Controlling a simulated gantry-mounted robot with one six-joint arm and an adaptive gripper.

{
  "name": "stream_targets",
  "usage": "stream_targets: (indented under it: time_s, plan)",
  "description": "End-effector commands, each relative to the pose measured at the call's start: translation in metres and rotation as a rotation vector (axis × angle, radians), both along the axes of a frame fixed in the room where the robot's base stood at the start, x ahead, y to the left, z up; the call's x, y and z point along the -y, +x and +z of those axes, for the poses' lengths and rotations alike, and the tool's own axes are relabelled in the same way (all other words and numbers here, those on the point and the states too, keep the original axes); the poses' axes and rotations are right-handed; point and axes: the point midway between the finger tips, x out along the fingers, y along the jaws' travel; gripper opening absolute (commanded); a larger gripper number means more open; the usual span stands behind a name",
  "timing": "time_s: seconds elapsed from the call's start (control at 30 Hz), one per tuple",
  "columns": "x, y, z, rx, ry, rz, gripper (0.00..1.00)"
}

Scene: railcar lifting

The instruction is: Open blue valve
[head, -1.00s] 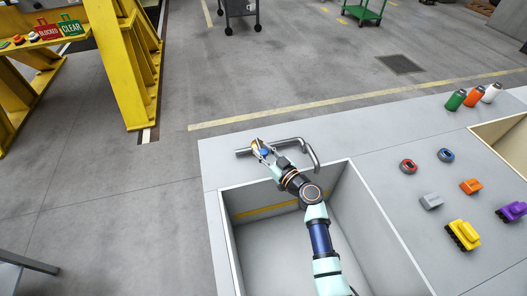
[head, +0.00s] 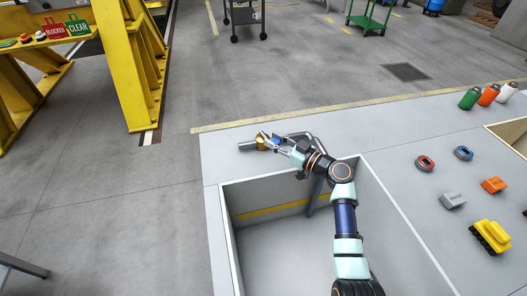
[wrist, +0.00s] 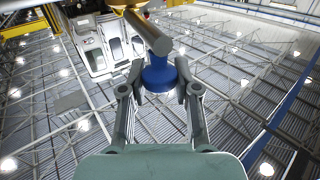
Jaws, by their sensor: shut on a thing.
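The blue valve handle (head: 276,141) sits beside a brass valve body (head: 261,143) on a grey metal pipe (head: 246,148) above the worktop's far left part. My gripper (head: 271,142) reaches it from the right in the head view. In the wrist view the blue handle (wrist: 158,76) stands between the two fingertips of my gripper (wrist: 159,90), which are shut on it. A grey rounded bar (wrist: 148,32) crosses just beyond it, with some brass (wrist: 128,3) at the top edge. The fingers partly hide the handle in the head view.
A deep open bin (head: 228,225) is sunk into the worktop below my arm. Red (head: 425,163) and blue rings (head: 463,153), small coloured blocks and several bottles stand to the right. A yellow frame (head: 125,65) rises at the left, apart from the worktop.

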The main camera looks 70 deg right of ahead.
Motion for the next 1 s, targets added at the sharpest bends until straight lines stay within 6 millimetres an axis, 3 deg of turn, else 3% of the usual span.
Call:
stream_targets:
  time_s: [0.27,0.3,0.43,0.77,1.0]
  plan:
    - [0.0,0.0,0.0,-0.003,0.001,0.002,0.0]
    - [0.0,0.0,0.0,-0.003,0.001,0.002,0.38]
    - [0.0,0.0,0.0,-0.002,0.001,0.002,0.58]
    - [-0.001,-0.005,0.0,-0.002,0.002,0.0,0.58]
    - [-0.013,-0.047,0.0,-0.002,0.001,-0.002,0.58]
